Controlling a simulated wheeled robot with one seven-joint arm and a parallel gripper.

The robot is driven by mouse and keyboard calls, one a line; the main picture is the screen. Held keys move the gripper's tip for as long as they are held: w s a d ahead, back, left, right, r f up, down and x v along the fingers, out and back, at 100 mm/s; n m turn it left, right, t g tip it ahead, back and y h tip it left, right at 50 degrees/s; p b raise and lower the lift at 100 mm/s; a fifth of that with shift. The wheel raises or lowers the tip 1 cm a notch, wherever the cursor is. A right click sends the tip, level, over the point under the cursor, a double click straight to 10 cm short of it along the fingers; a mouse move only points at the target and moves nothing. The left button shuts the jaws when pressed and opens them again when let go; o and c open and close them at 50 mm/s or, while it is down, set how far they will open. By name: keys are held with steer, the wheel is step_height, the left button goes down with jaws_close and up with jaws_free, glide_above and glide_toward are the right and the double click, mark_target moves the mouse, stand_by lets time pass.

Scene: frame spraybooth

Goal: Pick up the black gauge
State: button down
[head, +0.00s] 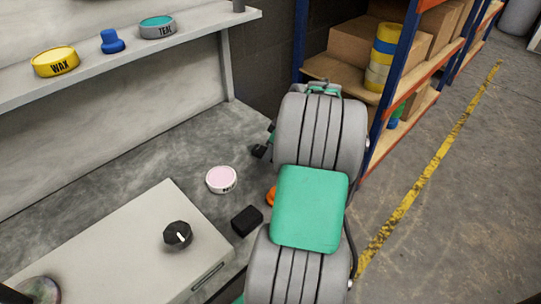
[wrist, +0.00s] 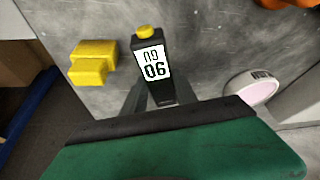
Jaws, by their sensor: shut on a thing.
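The black gauge (wrist: 163,92) is a slim dark block with a white label of printed digits and a yellow top. It shows in the wrist view between the grey fingers of my gripper (wrist: 158,97), which are shut on it. Its lower end is hidden behind the green and black gripper body. In the head view my arm covers most of the gripper, and I cannot make out the gauge clearly there.
A yellow block (wrist: 93,62) is close beside the gauge. A pink-topped round tin (head: 221,180), a black block (head: 247,220) and an orange item (head: 271,197) lie on the grey bench. A grey box with a black knob (head: 177,235) stands in front. A shelf (head: 200,22) runs behind.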

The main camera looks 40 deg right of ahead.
steer(key=shift+r+p, duration=0.3)
steer(key=shift+r, duration=0.25)
step_height(320, 180, up, 3)
steer(key=shift+s+r+p, duration=0.1)
steer(key=shift+p, duration=0.75)
steer(key=s+a+r+p, duration=0.3)
steer(key=s+r, duration=0.5)
steer(key=s, duration=0.5)
steer(key=shift+a+r, duration=0.35)
steer(key=shift+a, duration=0.3)
